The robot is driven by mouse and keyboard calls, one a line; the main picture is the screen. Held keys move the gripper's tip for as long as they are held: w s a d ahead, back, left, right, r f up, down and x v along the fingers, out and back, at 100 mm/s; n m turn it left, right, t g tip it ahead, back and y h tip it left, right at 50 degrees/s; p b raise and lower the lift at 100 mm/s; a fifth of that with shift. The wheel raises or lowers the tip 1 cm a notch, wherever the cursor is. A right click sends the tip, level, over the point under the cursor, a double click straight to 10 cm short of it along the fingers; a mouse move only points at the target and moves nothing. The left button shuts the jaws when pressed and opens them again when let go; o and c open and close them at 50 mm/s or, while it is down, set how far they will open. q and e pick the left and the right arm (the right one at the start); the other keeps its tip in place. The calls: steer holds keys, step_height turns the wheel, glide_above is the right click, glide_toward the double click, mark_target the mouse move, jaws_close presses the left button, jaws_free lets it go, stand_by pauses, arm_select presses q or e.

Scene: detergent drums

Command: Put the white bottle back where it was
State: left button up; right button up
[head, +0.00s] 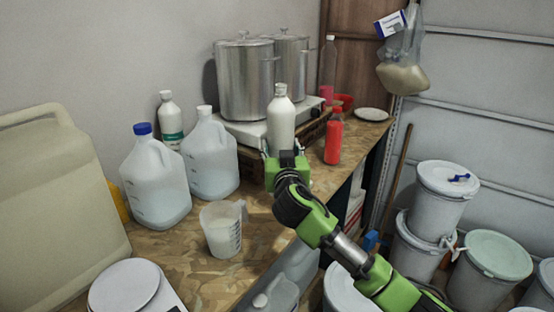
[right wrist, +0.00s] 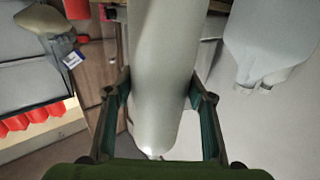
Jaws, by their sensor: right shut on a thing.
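The white bottle (head: 281,118) is upright in the head view, in front of the steel pots. My right gripper (head: 283,154) is shut on it, low on its body. In the right wrist view the pale bottle (right wrist: 160,60) runs between the two fingers of the right gripper (right wrist: 157,88), one on each side. The gripper hides the bottle's base in the head view, so I cannot tell whether it touches the table. My left gripper is not in view.
A red bottle (head: 333,138) stands close on the right. Two steel pots (head: 246,82) sit on a white hotplate behind. Clear jugs (head: 210,158) and a measuring jug (head: 222,230) stand to the left. Bare wooden table (head: 185,245) shows in front, with drums (head: 446,195) beyond its right edge.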

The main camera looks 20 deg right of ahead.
mark_target(277, 150)
steer(key=shift+w+a+f, duration=0.15)
steer(key=shift+w+f, duration=0.95)
steer(key=shift+w, duration=0.05)
step_height(277, 150, down, 3)
steer(key=shift+w+f+p, duration=0.1)
steer(key=shift+f+p, duration=0.05)
steer(key=shift+p, duration=0.6)
steer(key=o, duration=1)
steer(key=shift+f, duration=0.15)
steer(key=shift+o, duration=0.5)
steer(key=shift+s, duration=0.2)
steer(key=shift+s+a+f, duration=0.1)
steer(key=shift+s, duration=0.1)
steer(key=b+v, duration=0.2)
steer(key=v, duration=0.9)
steer(key=shift+s+b, duration=0.15)
steer(key=shift+b, duration=0.15)
